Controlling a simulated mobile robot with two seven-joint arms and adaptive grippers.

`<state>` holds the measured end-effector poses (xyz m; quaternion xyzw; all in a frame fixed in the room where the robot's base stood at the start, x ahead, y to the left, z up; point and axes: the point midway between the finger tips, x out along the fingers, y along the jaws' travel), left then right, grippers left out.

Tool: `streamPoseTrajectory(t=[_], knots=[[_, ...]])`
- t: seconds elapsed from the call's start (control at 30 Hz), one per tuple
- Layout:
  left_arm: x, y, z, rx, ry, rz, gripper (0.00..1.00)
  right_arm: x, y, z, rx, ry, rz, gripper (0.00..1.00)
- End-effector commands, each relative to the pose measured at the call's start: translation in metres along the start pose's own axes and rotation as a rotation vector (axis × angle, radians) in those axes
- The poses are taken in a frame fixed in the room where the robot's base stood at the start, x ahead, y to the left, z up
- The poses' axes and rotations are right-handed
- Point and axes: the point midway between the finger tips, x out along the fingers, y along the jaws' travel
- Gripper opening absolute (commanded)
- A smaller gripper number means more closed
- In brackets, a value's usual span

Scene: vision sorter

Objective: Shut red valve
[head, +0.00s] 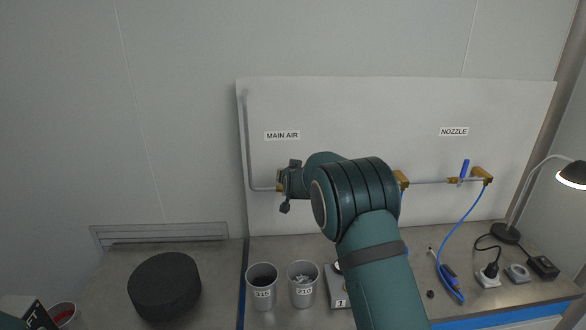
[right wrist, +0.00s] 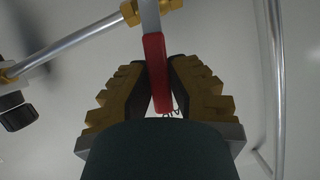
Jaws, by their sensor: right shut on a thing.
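The red valve's handle (right wrist: 155,72) shows in the right wrist view, a red sleeve on a flat grey lever by a brass fitting (right wrist: 130,14). My right gripper (right wrist: 163,92) is shut on it, one ridged finger on each side of the sleeve. In the head view my right gripper (head: 288,188) is at the pipe under the MAIN AIR label (head: 282,135). My gripper and arm hide the red handle there. My left gripper is not in view.
A blue-handled valve (head: 464,169) is on the pipe under the NOZZLE label (head: 453,131). Two grey cups (head: 262,286) (head: 303,284), a black round block (head: 164,286), a blue hose (head: 442,245) and a lamp (head: 573,176) stand around the bench below the white panel (head: 350,110).

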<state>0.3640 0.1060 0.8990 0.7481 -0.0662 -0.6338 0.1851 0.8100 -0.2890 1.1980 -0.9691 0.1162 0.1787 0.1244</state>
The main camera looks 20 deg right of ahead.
Motion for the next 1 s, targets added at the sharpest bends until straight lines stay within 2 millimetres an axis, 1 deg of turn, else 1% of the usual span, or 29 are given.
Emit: streamPoseTrajectory(t=[0.03, 0.1, 0.3, 0.57, 0.97, 1.0], knots=[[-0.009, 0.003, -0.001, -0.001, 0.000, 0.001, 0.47, -0.002, -0.006, -0.005, -0.035, 0.006, 0.009, 0.00], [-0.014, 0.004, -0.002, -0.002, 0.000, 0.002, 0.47, -0.001, -0.009, -0.005, -0.074, 0.006, 0.026, 0.00], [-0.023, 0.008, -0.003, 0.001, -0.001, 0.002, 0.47, 0.000, -0.013, -0.003, -0.154, 0.007, 0.061, 0.00], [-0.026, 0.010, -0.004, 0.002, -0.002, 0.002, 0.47, 0.001, -0.015, -0.001, -0.197, 0.007, 0.081, 0.00], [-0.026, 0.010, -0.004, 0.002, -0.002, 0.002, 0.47, 0.001, -0.015, 0.000, -0.200, 0.005, 0.082, 0.00], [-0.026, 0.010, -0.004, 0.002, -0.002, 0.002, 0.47, 0.001, -0.015, 0.001, -0.200, 0.005, 0.082, 0.32]])
